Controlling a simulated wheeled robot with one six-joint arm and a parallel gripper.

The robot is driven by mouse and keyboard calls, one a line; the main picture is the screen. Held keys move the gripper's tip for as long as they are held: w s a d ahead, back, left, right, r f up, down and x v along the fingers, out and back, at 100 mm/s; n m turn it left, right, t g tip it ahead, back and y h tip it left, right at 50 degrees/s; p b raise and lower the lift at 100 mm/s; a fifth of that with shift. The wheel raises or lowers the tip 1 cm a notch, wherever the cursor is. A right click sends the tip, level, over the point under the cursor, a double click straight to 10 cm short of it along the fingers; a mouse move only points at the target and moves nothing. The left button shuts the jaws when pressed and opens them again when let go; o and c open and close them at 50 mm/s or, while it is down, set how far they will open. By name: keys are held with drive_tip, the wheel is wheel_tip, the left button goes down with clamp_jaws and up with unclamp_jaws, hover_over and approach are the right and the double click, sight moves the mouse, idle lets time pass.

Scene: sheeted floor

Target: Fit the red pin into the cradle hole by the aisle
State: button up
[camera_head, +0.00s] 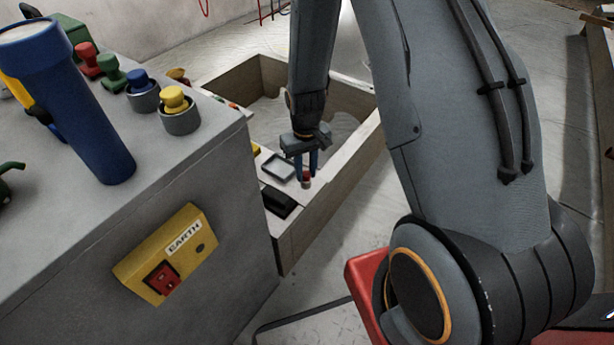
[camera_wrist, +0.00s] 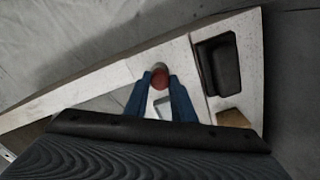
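My gripper (camera_head: 306,172) points down over the pale ledge of a wooden box. Its two blue fingers are closed on the sides of a small red pin (camera_head: 306,181). In the wrist view, the round red end of the pin (camera_wrist: 159,78) shows between the fingertips (camera_wrist: 159,84), with a grey rim at its far side. The pin is at or just above the ledge; I cannot tell whether it touches. No empty cradle hole shows clearly; the fingers and pin hide the spot below.
The wooden box (camera_head: 335,205) has a black tray (camera_head: 279,202) and a grey-framed square tray (camera_head: 278,167) on its ledge. Left is a grey bench (camera_head: 215,150) with red, green, blue and yellow knobbed pieces (camera_head: 175,99) and a blue cylinder (camera_head: 88,110).

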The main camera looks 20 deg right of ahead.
sight(306, 173)
clamp_jaws()
drive_tip(key=shift+r, duration=0.2)
drive_tip(key=shift+r+p, duration=3.9)
drive_tip(key=shift+r, duration=0.15)
